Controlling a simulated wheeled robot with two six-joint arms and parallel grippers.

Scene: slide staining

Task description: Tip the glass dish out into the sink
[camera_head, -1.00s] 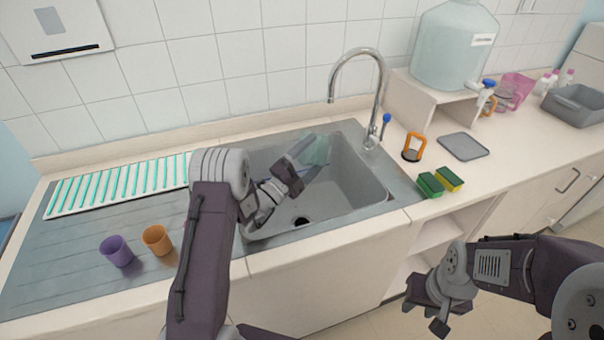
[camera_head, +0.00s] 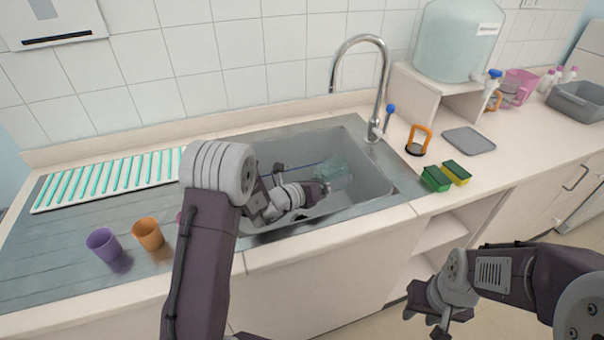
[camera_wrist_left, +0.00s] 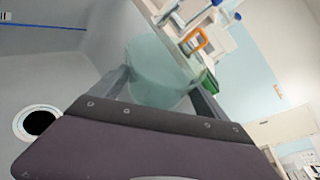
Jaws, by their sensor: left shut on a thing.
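The glass dish (camera_head: 336,174) is pale green and see-through. My left gripper (camera_head: 325,187) is shut on it and holds it inside the grey sink (camera_head: 376,180), towards the right side of the basin. In the left wrist view the dish (camera_wrist_left: 160,75) sits between the two fingers of the left gripper (camera_wrist_left: 163,88) and looks tilted. I cannot tell whether it holds any liquid. The sink's drain (camera_wrist_left: 38,123) shows in the left wrist view. My right gripper (camera_head: 432,308) hangs in front of the counter, apart from everything; its jaw opening is not clear.
The curved tap (camera_head: 384,85) rises behind the sink. Purple (camera_head: 104,244) and orange (camera_head: 148,233) cups and a striped rack (camera_head: 108,181) stand left. A blue rod (camera_head: 300,165) lies in the sink.

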